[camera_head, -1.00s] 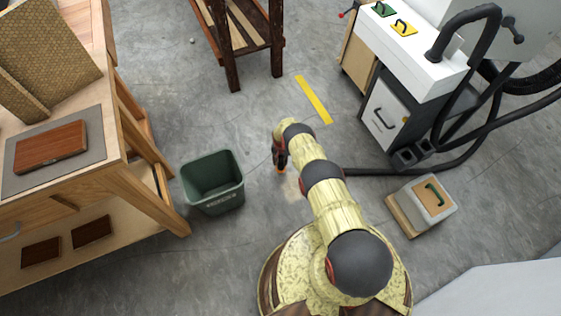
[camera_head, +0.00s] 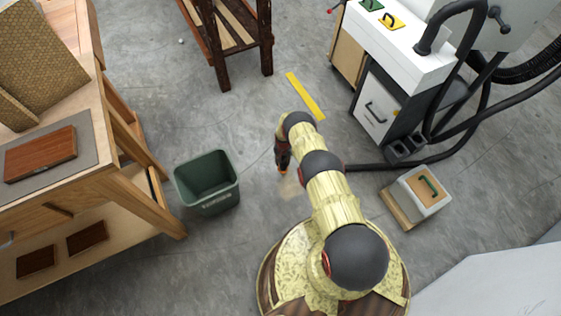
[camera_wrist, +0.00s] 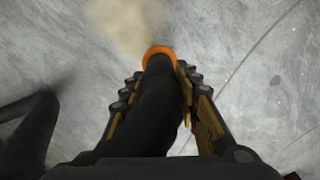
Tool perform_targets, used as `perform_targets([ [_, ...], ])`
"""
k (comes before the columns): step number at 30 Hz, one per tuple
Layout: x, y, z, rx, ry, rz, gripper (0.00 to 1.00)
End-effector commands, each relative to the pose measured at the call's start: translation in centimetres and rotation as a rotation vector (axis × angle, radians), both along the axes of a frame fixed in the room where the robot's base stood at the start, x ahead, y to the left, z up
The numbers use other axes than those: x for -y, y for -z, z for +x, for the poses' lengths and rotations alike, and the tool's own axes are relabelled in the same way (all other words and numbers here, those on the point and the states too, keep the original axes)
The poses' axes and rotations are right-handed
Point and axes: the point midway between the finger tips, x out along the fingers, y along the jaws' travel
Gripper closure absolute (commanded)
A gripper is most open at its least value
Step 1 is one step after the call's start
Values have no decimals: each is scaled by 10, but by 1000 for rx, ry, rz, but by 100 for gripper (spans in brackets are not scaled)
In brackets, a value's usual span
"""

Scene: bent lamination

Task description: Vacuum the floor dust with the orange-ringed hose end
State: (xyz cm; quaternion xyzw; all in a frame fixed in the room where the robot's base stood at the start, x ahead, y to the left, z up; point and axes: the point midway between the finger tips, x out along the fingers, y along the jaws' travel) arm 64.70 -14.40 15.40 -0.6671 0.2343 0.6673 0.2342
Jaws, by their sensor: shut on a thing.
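My gripper (camera_wrist: 160,100) is shut on the black hose (camera_wrist: 152,105), whose orange-ringed end (camera_wrist: 159,52) points away from the wrist in the wrist view. In the head view my gripper (camera_head: 283,160) is low over the floor, with a bit of orange (camera_head: 283,171) at its tip. A tan patch of dust (camera_wrist: 128,22) lies on the grey floor just beyond the ring. It also shows in the head view (camera_head: 291,188), partly hidden by my arm. I cannot tell whether the ring touches the floor.
A green bin (camera_head: 207,183) stands left of my gripper, beside a wooden workbench (camera_head: 130,180). The hose runs right to a grey and white machine (camera_head: 400,60). A small box (camera_head: 420,195) sits at right. A yellow strip (camera_head: 305,95) marks the floor, which is mostly clear.

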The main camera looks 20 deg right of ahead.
Motion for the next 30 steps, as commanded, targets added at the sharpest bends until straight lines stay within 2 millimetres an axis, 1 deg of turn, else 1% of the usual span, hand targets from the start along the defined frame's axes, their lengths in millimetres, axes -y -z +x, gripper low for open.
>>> perform_targets([
  [16,20,0,-19,0,0,0,88],
  [30,2,0,-36,-1,-2,0,88],
])
